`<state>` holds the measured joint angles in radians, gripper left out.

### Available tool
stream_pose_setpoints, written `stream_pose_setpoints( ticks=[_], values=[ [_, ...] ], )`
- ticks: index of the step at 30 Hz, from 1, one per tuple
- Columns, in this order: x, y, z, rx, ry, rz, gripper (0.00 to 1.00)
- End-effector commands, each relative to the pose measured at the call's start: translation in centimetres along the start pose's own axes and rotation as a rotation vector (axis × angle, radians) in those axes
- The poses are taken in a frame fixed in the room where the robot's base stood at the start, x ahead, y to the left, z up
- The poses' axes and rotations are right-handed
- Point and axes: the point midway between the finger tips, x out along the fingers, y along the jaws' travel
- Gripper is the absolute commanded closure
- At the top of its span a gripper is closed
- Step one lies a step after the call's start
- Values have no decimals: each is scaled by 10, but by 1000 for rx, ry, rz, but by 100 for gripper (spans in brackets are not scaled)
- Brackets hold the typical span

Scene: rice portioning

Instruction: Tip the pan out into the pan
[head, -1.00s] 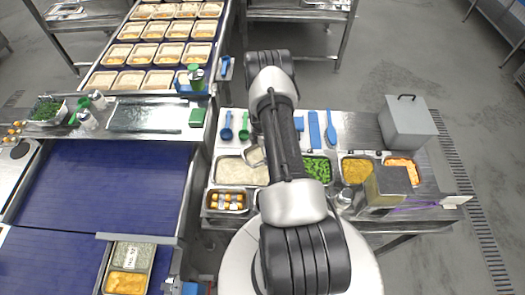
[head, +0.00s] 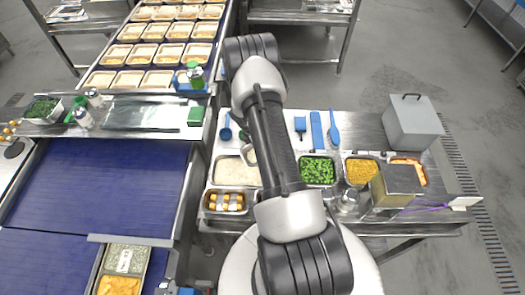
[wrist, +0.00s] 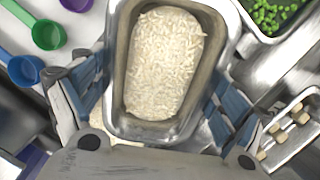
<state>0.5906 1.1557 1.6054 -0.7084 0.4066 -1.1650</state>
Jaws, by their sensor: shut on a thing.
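A small metal pan (wrist: 117,88) of white rice (wrist: 165,65) fills the middle of the wrist view. My gripper (wrist: 158,100) has its blue-padded fingers on either side of this pan and is shut on it. The rice lies inside the pan, and the pan looks about level. In the head view, a larger pan of rice (head: 236,171) is set in the counter, partly hidden by my arm. Some of its rice shows below the held pan in the wrist view. My gripper is hidden behind my arm in the head view.
Peas (head: 317,170), yellow food (head: 361,172) and orange food (head: 408,172) sit in pans to the right. A small tray (head: 225,213) of yellow pieces is in front. Blue (wrist: 24,69) and green (wrist: 47,34) spoons lie beside the pans. A grey box (head: 412,125) stands at right.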

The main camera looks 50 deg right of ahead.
Motion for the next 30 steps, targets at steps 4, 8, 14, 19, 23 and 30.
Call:
stream_pose_setpoints(
  ticks=[4, 8, 14, 19, 23, 30],
  values=[
    [0, 1, 0, -1, -26, 2, 53],
    [-2, 1, 0, 0, -48, 5, 53],
    [-5, 1, 0, -1, -85, 5, 53],
    [-7, 1, 0, -1, -120, 3, 53],
    [-9, 1, 1, -1, -148, 5, 53],
    [-13, 1, 0, -1, -206, 4, 53]
  ],
)
